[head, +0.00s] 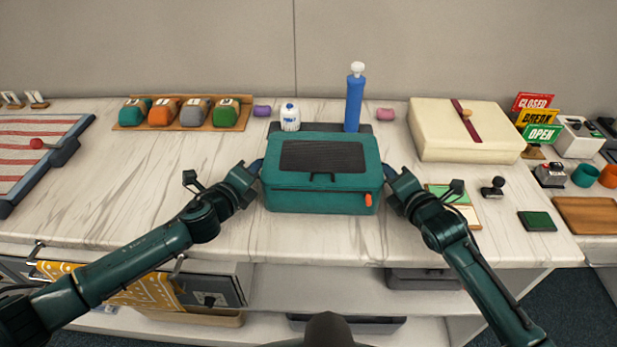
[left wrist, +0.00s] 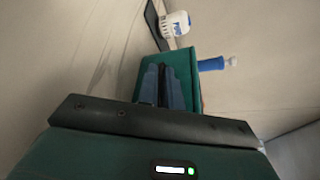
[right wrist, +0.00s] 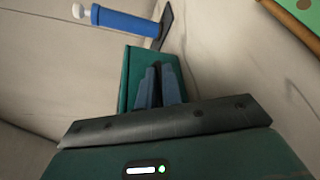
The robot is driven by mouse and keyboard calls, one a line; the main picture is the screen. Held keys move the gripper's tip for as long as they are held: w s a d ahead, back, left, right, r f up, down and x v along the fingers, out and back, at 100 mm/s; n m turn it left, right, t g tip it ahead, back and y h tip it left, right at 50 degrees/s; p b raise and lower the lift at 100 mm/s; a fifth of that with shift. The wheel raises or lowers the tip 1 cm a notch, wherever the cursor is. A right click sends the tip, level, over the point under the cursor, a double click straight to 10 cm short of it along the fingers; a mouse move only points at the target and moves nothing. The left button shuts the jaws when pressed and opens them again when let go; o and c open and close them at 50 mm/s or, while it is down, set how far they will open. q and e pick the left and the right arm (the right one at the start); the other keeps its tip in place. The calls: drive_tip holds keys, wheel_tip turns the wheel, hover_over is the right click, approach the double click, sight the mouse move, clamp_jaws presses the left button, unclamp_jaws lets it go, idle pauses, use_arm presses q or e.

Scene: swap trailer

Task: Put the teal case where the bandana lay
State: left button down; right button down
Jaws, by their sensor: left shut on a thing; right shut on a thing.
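The teal case (head: 322,190) is upright at the middle of the counter, with a dark mesh panel on its lid and an orange tag at its front right. My left gripper (head: 259,168) is shut on its left side, and my right gripper (head: 388,174) is shut on its right side. The case also shows beyond the fingers in the left wrist view (left wrist: 183,62) and the right wrist view (right wrist: 131,75). I cannot tell whether it touches the counter. The yellow patterned bandana (head: 145,293) hangs at the drawer at lower left, partly behind my left arm.
Behind the case, a white bottle (head: 290,118) and a blue pump bottle (head: 354,100) stand by a dark mat (head: 270,129). A cream box (head: 465,130) is to the right. A striped board (head: 40,150) is at far left. The counter (head: 130,195) is clear left of the case.

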use_arm(q)
drive_tip(key=shift+a+r, duration=0.1)
use_arm(e)
drive_tip(key=shift+r, duration=0.15)
idle(0.6)
